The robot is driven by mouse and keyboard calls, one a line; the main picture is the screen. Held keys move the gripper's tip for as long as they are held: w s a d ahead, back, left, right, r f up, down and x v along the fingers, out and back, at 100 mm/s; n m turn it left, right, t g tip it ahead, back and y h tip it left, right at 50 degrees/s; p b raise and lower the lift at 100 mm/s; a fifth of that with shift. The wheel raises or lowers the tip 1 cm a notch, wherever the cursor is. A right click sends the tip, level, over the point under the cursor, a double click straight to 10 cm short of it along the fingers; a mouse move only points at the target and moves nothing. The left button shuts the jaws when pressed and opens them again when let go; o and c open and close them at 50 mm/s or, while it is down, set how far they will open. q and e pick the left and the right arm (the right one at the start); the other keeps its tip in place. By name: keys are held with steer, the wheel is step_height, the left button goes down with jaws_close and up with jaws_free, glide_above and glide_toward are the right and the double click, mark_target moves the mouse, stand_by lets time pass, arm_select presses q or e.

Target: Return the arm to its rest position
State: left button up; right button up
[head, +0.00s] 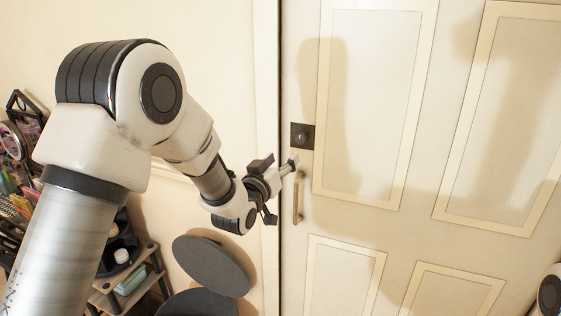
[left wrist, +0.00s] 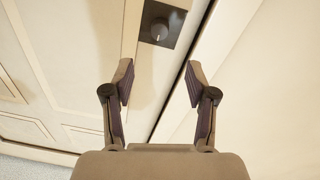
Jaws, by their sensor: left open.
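My left gripper (head: 290,168) is at the end of my bent left arm, in front of the door's left edge. In the left wrist view its two fingers (left wrist: 160,78) stand apart with nothing between them. The white panelled door (head: 400,215) appears shut. A dark square lock plate with a knob (head: 302,136) is just above the gripper, and it also shows in the left wrist view (left wrist: 161,29). A vertical pull handle (head: 298,199) is just below the fingertips in the head view. I cannot tell whether they touch it. My right gripper is out of view.
A shelf unit (head: 136,279) with small items stands at lower left. Round dark discs (head: 212,265) are beside it, near the wall. The plain wall (head: 225,60) left of the door is bare. Part of my right arm shows at the lower right corner.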

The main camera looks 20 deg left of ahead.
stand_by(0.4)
arm_select(q)
steer(key=s+f+g, duration=0.2)
steer(key=s+f, duration=0.2)
steer(key=f, duration=0.6)
steer(key=s+f+g, duration=0.3)
steer(key=f, duration=0.7)
steer(key=s+f+g, duration=0.2)
steer(key=s+f, duration=0.2)
steer(key=f, duration=0.7)
steer(key=s+f+g+y, duration=0.1)
steer(key=s+f+g, duration=0.2)
steer(key=s+f, duration=0.45)
steer(key=s+f+g, duration=0.3)
steer(key=s+f, duration=0.2)
steer(key=s, duration=0.6)
steer(key=s+f+m+g, duration=0.1)
steer(key=s+g, duration=0.4)
steer(key=s, duration=0.9)
steer(key=shift+s+a+f+g, duration=0.25)
steer(key=shift+s+g, duration=0.05)
steer(key=shift+g, duration=0.1)
steer(key=shift+w, duration=0.1)
